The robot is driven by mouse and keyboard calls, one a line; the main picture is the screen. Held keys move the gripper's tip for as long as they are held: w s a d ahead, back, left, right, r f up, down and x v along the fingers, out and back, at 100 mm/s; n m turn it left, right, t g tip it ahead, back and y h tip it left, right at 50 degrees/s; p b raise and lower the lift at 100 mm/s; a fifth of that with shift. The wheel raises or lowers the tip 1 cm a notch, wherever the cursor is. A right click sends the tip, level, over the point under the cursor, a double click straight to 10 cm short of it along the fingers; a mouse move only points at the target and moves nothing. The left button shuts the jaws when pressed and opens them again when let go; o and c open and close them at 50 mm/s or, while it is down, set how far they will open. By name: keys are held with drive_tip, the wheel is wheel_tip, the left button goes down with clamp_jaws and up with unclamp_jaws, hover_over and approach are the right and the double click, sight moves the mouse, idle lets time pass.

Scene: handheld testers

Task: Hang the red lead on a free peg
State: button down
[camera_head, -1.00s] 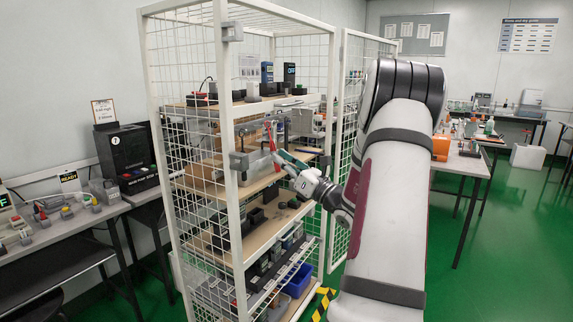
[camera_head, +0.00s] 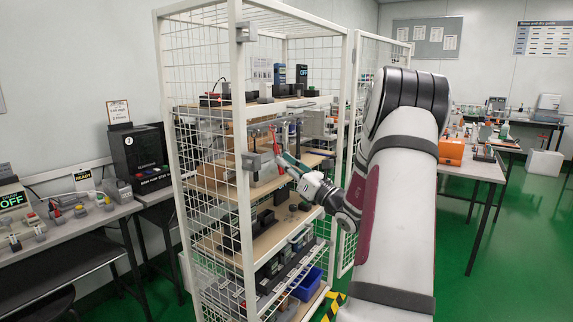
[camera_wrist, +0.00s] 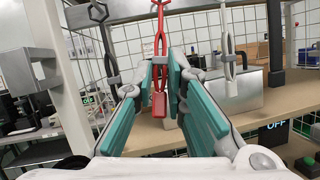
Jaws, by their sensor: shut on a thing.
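The red lead (camera_wrist: 158,104) hangs upright in the middle of the wrist view, with a loop at its top edge and a grey band partway down. My gripper (camera_wrist: 160,72) is shut on it, its teal fingers on either side. In the head view, the red lead (camera_head: 273,136) shows small at the cabinet's front, just above and left of my gripper (camera_head: 281,158). A dark lead (camera_wrist: 106,45) hangs to its left and a pale lead (camera_wrist: 228,50) to its right. I cannot tell which pegs are free, or whether the red lead touches one.
The white mesh cabinet (camera_head: 243,205) stands in front of me, its front post close to my gripper. A wooden shelf (camera_wrist: 270,132) with a metal case (camera_wrist: 250,92) lies behind the leads.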

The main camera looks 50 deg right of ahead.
idle(0.3)
drive_tip(key=c, duration=1.5)
unclamp_jaws()
drive_tip(key=shift+c, duration=0.2)
drive_tip(key=v, duration=1.2)
